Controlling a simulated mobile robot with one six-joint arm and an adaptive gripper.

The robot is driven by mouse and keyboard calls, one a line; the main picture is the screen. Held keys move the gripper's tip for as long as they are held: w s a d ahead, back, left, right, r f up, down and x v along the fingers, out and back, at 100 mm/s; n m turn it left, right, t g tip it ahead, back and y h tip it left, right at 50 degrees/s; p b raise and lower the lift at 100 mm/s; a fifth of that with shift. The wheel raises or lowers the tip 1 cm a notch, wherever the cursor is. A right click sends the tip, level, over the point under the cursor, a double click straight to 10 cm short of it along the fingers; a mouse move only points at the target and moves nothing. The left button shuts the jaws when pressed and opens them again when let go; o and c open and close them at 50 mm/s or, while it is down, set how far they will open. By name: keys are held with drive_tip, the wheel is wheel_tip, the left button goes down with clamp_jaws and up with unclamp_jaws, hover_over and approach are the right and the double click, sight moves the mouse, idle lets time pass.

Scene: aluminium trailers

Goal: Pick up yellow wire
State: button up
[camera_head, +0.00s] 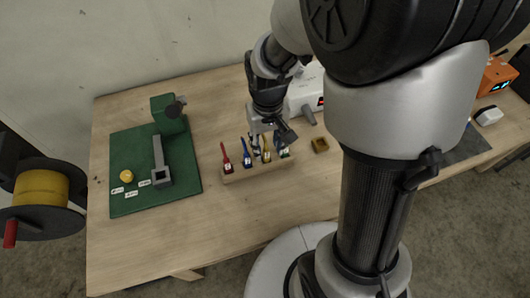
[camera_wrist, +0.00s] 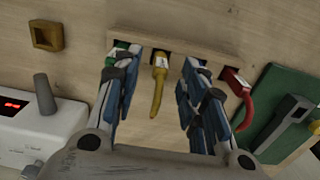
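The yellow wire (camera_wrist: 158,80) stands in a slot of the wooden rack (camera_wrist: 200,53), with a white label near its slot. It also shows in the head view (camera_head: 266,156). My gripper (camera_wrist: 155,90) is open, with one blue-grey finger on each side of the yellow wire and visible gaps between. In the head view my gripper (camera_head: 268,138) is over the rack. The red wire (camera_head: 226,158) and blue wire (camera_head: 246,154) stand to the left in the rack. The green wire (camera_head: 284,154) is to the right, partly hidden.
A green mat (camera_head: 125,195) with a green stand and grey piece lies left. A white device (camera_head: 305,98) is behind the rack. A small brass square block (camera_head: 320,145) lies right. A yellow spool (camera_head: 40,188) hangs off the table's left side. The front table area is clear.

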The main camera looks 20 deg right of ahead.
sight(266, 149)
drive_tip(key=f, duration=0.1)
drive_tip(key=f+b, duration=0.1)
drive_tip(key=f, duration=0.1)
drive_tip(key=f+b, duration=0.1)
drive_tip(key=shift+w+a+f, duration=0.1)
drive_tip(key=shift+w+f, duration=0.2)
drive_tip(key=shift+f, duration=0.1)
drive_tip(key=shift+r, duration=0.1)
drive_tip(key=shift+c, duration=0.3)
clamp_jaws()
